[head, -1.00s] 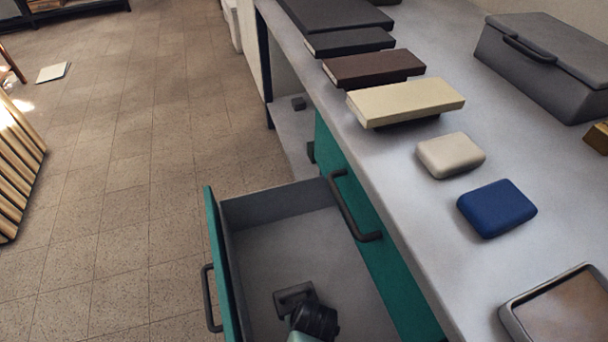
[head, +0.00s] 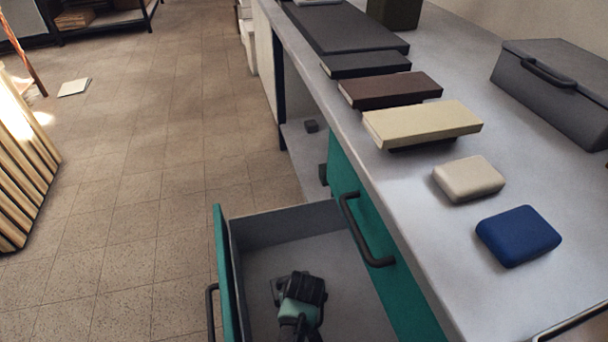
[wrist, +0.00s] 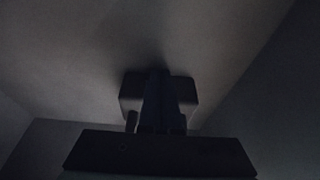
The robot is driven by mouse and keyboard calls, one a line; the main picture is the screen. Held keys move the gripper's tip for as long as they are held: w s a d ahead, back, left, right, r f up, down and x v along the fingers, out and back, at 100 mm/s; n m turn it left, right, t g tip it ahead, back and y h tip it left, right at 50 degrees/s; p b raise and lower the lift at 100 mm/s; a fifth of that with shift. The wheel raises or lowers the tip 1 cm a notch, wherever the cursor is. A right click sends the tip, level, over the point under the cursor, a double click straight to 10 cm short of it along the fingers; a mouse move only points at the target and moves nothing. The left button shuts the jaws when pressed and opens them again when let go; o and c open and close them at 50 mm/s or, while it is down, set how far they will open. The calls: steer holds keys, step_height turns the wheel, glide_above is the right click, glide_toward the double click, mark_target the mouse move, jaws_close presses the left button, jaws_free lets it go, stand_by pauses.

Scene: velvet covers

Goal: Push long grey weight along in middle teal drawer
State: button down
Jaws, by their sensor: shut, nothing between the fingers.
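The long grey weight (head: 277,287) lies on the floor of the open teal drawer (head: 223,270). My gripper (head: 303,285) is low inside the drawer, in front of the weight, and hides most of it. In the wrist view the weight (wrist: 187,92) is a dark block just beyond my shut fingers (wrist: 160,102). The fingers seem to be at its near side, but the picture is too dark to confirm contact.
The drawer's grey end wall (head: 285,222) stands beyond the weight, with bare floor between. The counter edge and a teal front with a dark handle (head: 362,232) flank the right. A blue block (head: 518,236) and beige block (head: 468,179) lie on the counter.

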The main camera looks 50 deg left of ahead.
steer(key=w+a+b, duration=0.1)
steer(key=a, duration=0.1)
steer(key=w+a+b, duration=0.1)
steer(key=a, duration=0.2)
steer(key=w+a+b, duration=0.1)
steer(key=a, duration=0.1)
steer(key=shift+w+a+f+b, duration=0.1)
steer(key=shift+a+b, duration=0.2)
steer(key=shift+w+a, duration=0.1)
steer(key=shift+a, duration=0.2)
steer(key=shift+r, duration=0.25)
steer(key=p+v, duration=0.9)
steer(key=p, duration=0.1)
steer(key=shift+d+r, duration=0.2)
steer(key=shift+r, duration=0.15)
